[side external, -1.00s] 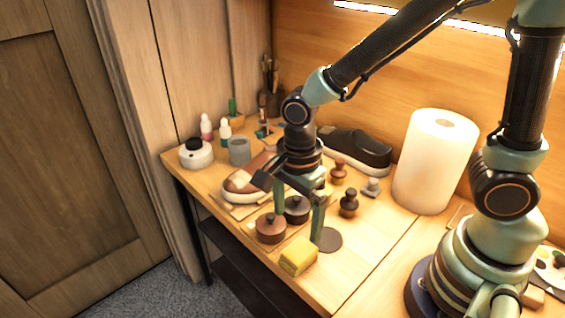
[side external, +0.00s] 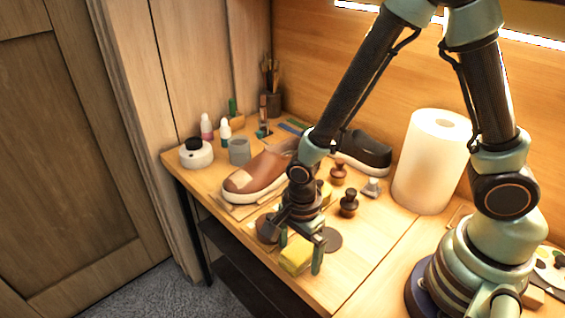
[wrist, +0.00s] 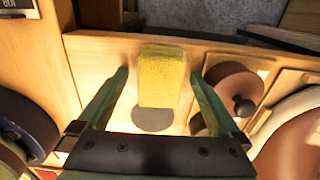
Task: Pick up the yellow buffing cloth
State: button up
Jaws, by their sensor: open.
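The yellow buffing cloth (side external: 296,256) is a folded block near the front edge of the table. In the wrist view the cloth (wrist: 163,75) lies between my two spread fingers, a little beyond their tips, touching neither. My gripper (side external: 300,256) is open and empty, pointing down at the cloth. In the side view one finger shows on each side of the cloth, and the right finger partly covers its right end. In the wrist view the fingertips (wrist: 159,72) are apart with clear gaps to the cloth.
A brown round tin (side external: 267,228) stands close to the left of my gripper. A dark disc (side external: 332,239) lies flat to the right. A brown sneaker (side external: 250,182) is farther back, and a paper roll (side external: 430,160) stands at the right. The table's front edge is close.

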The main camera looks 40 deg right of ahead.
aim_at(299, 250)
jog(key=c, duration=1.4)
jog(key=shift+r, duration=0.15)
notch_tip(299, 250, up, 20)
jog(key=shift+f, duration=0.15)
